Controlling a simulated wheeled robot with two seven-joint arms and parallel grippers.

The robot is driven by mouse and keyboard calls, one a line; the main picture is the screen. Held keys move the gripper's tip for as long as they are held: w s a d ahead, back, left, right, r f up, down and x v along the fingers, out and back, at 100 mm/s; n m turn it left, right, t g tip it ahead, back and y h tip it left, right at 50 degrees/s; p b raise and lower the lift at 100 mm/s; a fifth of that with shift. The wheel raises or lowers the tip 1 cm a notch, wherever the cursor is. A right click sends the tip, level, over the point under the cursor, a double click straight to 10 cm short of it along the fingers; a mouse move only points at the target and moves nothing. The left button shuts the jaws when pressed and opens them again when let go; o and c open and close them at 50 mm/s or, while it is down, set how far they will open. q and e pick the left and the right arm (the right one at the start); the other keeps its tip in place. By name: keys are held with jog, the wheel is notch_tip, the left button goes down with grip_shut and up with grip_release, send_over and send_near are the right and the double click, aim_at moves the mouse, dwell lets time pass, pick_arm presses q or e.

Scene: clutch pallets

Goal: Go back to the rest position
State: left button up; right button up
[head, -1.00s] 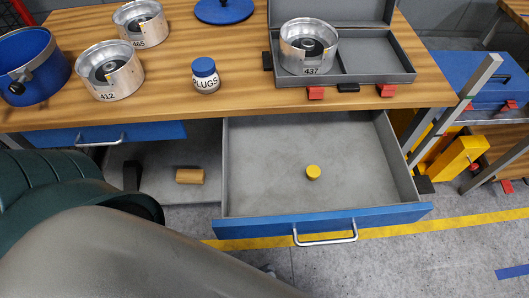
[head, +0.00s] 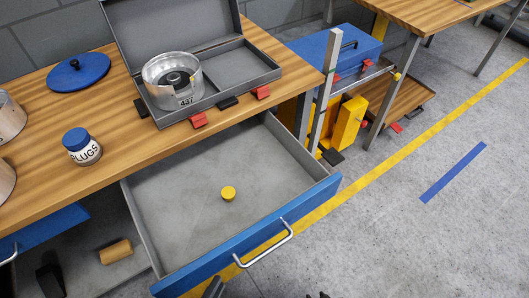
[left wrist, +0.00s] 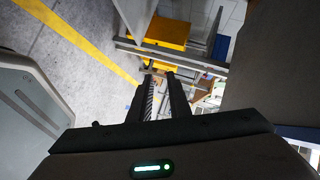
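My left gripper shows in the left wrist view (left wrist: 160,80). Its two dark fingers are apart, with floor and metal framing seen beyond them and nothing held between them. In the head view only small dark tips show at the bottom edge, too little to tell which part they are. The open drawer (head: 164,226) has a blue front and a grey inside. A yellow round plug (head: 228,193) lies in it.
The wooden workbench (head: 115,112) carries an open grey case (head: 240,68) with metal part 437 (head: 172,82), a PLUGS jar (head: 82,147) and a blue lid (head: 78,72). Yellow-and-blue equipment (head: 347,123) stands beyond the bench. Floor at right is clear.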

pick_arm(q)
jog(key=a+f+n+g+y, duration=0.2)
jog(key=f+n+g, duration=0.2)
jog(key=f+n, duration=0.4)
jog(key=a+f+n+g+y, duration=0.1)
jog(key=f+n+g, duration=0.3)
jog(key=f+n, duration=0.4)
notch_tip(320, 180, down, 6)
jog(key=shift+w+a+r+y, duration=0.15)
jog(key=shift+w+a+y, duration=0.2)
jog(key=shift+a, duration=0.4)
jog(key=shift+a, duration=0.1)
